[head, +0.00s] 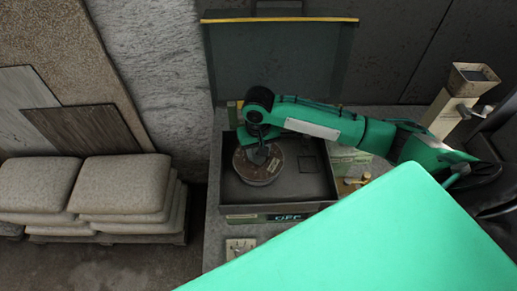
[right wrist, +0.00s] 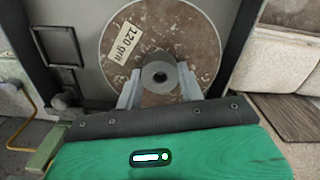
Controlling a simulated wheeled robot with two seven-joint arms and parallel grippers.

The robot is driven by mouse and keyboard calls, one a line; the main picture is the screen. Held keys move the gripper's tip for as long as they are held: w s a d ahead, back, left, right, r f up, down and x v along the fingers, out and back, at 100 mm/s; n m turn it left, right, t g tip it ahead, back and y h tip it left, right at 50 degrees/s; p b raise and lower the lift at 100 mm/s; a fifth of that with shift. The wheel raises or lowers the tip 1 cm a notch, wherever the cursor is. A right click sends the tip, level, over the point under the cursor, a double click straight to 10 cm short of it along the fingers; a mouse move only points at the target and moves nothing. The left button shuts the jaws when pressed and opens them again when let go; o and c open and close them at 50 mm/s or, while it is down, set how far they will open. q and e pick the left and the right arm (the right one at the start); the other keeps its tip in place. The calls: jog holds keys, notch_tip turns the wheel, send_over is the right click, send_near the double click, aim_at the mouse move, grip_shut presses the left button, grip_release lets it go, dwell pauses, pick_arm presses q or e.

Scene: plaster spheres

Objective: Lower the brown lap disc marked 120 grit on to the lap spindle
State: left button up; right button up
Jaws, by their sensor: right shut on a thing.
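The brown lap disc (head: 262,174) is in the head view, inside the outline of a grey open-topped machine basin (head: 310,190). In the right wrist view the disc (right wrist: 193,42) is speckled brown and bears a pale label reading 120 grit (right wrist: 122,44). My right gripper (right wrist: 160,88) is shut on the grey round hub at the disc's centre, a finger on each side; it also shows in the head view (head: 259,152). The spindle is hidden, and I cannot tell whether the disc is above it or touching it. My left gripper is not in view.
A raised dark lid (head: 275,60) with a yellow edge stands behind the basin. A small switch plate (head: 240,247) is in front. A beige post (head: 455,98) stands at right. Stacked pale sacks (head: 125,185) lie at left. A square marking (right wrist: 58,46) is on the basin floor.

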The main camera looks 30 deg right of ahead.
jog(key=shift+f+b, duration=0.6)
jog(key=shift+f, duration=1.8)
jog(key=o, duration=1.4)
jog(key=shift+c, duration=0.2)
jog(key=shift+r+p, duration=1.15)
jog(key=shift+p, duration=0.05)
jog(key=shift+r, duration=0.8)
jog(key=shift+s, duration=0.1)
